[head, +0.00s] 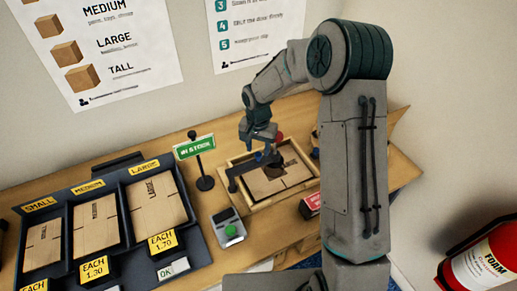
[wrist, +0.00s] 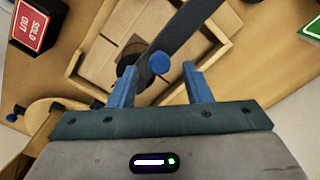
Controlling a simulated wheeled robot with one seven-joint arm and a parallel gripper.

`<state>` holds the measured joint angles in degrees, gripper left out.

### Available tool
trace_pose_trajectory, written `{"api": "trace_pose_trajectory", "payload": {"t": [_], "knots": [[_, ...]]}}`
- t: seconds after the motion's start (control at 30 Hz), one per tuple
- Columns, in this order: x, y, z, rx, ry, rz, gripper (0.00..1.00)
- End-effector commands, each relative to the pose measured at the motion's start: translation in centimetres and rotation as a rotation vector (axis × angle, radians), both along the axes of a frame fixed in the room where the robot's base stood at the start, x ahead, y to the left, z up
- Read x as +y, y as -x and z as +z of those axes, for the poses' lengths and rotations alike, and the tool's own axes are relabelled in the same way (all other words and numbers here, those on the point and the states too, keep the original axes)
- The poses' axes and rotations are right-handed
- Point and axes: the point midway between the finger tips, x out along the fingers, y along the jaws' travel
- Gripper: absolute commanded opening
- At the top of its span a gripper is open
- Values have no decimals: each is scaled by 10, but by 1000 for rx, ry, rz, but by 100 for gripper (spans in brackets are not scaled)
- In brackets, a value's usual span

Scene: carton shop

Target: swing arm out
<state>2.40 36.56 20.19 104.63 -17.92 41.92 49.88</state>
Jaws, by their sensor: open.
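A dark swing arm (head: 243,167) reaches across a shallow wooden tray (head: 262,206) that holds flat brown carton card (head: 258,187). In the wrist view the arm (wrist: 183,30) runs from the upper right toward the tray's middle, with a blue knob (wrist: 159,62) on it and a dark round part (wrist: 127,72) near its end. My gripper (wrist: 160,78) is open and empty. Its two blue fingers lie left and right of the knob in that view, with gaps on both sides. In the head view my gripper (head: 259,143) is above the tray; the height gap is unclear.
A dark rack (head: 128,247) of small, medium and large cartons stands left. A green "in stock" sign (head: 194,147) and a small device with a green button (head: 229,228) are left of the tray. A red "sold out" block (wrist: 33,27) is beside it. A fire extinguisher (head: 483,262) stands right.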

Motion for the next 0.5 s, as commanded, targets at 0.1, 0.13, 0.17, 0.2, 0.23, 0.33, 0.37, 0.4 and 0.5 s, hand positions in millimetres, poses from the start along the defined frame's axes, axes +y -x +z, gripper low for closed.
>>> {"api": "trace_pose_trajectory", "payload": {"t": [0.1,0.13,0.17,0.2,0.23,0.33,0.37,0.4,0.5], "knots": [[0,0,-12,2,0,-1,44],[0,0,-14,1,0,-1,44],[0,0,-16,1,0,0,44],[0,0,-17,0,0,0,44],[0,0,-18,-1,-1,0,44],[0,0,-20,-1,-1,1,44],[0,0,-20,-1,-1,1,44],[0,0,-20,-1,-1,1,44],[0,0,-20,-1,-1,1,44]]}}
